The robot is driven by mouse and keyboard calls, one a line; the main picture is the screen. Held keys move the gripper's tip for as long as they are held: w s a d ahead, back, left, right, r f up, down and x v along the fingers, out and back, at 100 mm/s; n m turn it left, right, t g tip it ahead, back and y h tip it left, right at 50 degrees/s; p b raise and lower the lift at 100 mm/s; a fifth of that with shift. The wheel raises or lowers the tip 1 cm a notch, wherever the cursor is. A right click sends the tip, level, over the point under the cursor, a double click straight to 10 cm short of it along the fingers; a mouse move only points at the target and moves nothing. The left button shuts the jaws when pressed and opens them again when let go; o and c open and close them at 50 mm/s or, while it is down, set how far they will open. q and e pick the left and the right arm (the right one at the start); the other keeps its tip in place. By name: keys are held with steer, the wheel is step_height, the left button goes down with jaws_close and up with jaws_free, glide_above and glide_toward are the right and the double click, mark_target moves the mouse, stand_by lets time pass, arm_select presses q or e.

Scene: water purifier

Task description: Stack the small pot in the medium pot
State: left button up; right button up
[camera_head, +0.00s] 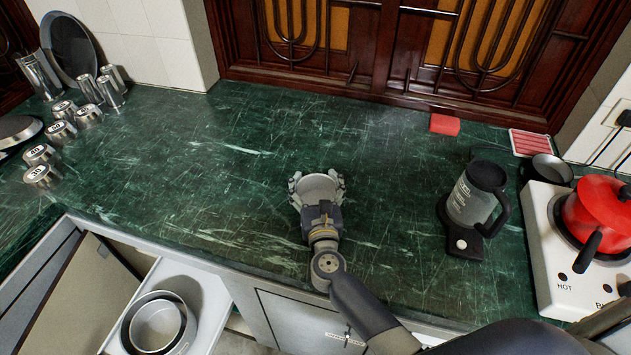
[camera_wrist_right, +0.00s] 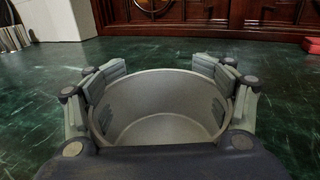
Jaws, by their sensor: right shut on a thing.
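A small grey metal pot (camera_head: 319,188) is between the fingers of my right gripper (camera_head: 317,184), over the middle of the green counter. In the right wrist view the pot's open rim and empty inside (camera_wrist_right: 165,125) show, with finger pads pressed on its left and right sides. I cannot tell whether its base touches the counter. A medium grey pot (camera_head: 157,325) sits inside a larger pot (camera_head: 188,337) in the open white drawer at the lower left. Its inside looks empty. My left gripper is not in view.
The green counter (camera_head: 230,170) is clear around the held pot. A dark-handled pitcher (camera_head: 468,200) stands to the right, near a white stove (camera_head: 553,285) with a red kettle (camera_head: 597,212). Metal canisters (camera_head: 62,132) and cups stand at the far left.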

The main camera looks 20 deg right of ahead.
steer(key=shift+f, duration=0.15)
steer(key=o, duration=1.2)
